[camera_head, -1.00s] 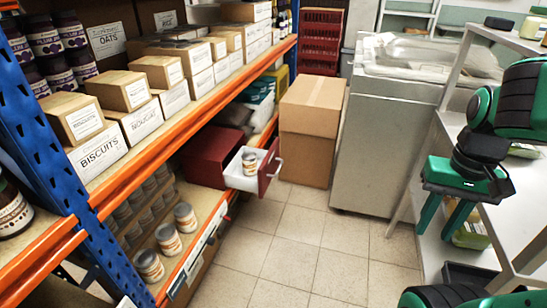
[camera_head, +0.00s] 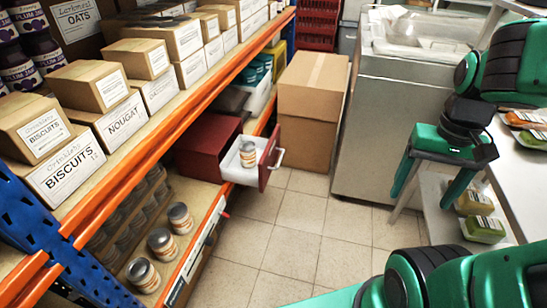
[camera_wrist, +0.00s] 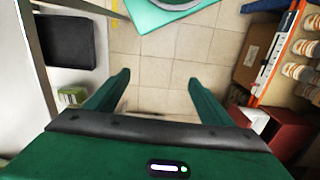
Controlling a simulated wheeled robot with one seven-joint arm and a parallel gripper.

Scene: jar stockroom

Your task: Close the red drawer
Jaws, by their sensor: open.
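The red drawer (camera_head: 268,158) is pulled out of its dark red cabinet (camera_head: 205,146) on the lower shelf at the left. Its front has a pale handle (camera_head: 280,158), and a jar (camera_head: 248,155) with a grey lid stands inside its white tray. My gripper (camera_head: 432,190) is open and empty, pointing down over the aisle at the right, well apart from the drawer. In the wrist view, my gripper's two green fingers (camera_wrist: 155,90) are spread over bare floor. A dark red shape at the lower right there seems to be the cabinet (camera_wrist: 285,135).
Several jars (camera_head: 162,243) stand at the shelf's front edge, left of the drawer. A large cardboard box (camera_head: 312,100) stands on the floor behind the drawer, beside a grey metal unit (camera_head: 382,130). A white shelf (camera_head: 520,170) with packages borders the right. The tiled floor (camera_head: 310,220) between is clear.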

